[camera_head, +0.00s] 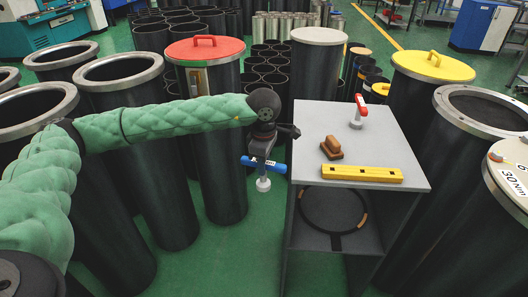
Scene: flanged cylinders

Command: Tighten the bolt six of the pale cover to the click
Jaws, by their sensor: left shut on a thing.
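My left gripper (270,150) is shut on a blue-handled tool (250,161) with a pale round end (263,184) pointing down. It holds the tool in the air, left of the grey stand and apart from any cover. A pale cover (508,160) is cut off at the right edge; it carries the marks "6" and "30Nm" and a small orange spot. Another pale cover (319,36) lies on a dark cylinder at the back. I cannot make out single bolts on either. My right gripper is not in view.
The grey stand (390,130) bears a yellow bar (362,174), a brown block (331,148) and a red-handled tool (359,112). A black ring (334,212) lies on its shelf. Red (205,50) and yellow (433,66) covers top cylinders behind. Open flanged cylinders (118,69) stand left.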

